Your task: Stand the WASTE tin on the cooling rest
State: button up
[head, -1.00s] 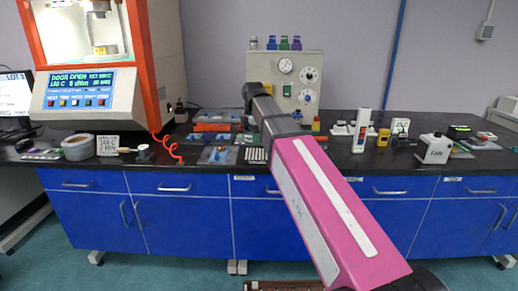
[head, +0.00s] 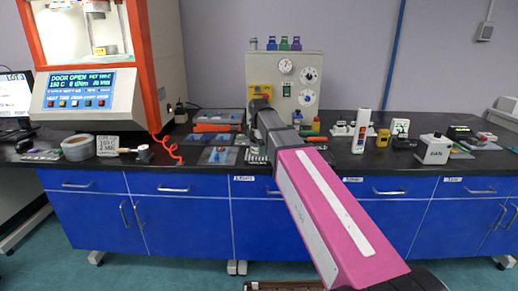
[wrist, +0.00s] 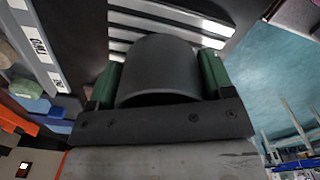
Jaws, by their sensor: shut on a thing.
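A dark grey cylinder, seemingly the WASTE tin (wrist: 160,66), is between the two green finger pads of my gripper (wrist: 158,80) in the wrist view. My gripper is shut on it. No label shows on the side I see. A slatted rest with pale bars on a dark base, likely the cooling rest (wrist: 122,34), lies beyond the tin and is partly hidden by it. In the head view the slatted rest (head: 257,158) shows on the bench beside my arm. My arm hides the gripper and tin there. I cannot tell whether the tin touches the rest.
A grey panel with dials (head: 309,83) stands behind my arm. Blue trays (head: 216,156) lie left of the rest. The rheometer (head: 85,95) has its door open at far left. A white FAN box (head: 434,150) stands on the right.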

jog(key=shift+f, duration=0.15)
jog(key=o, duration=1)
jog(key=shift+o, duration=0.2)
notch_tip(320, 180, up, 12)
jog(key=shift+r, duration=0.2)
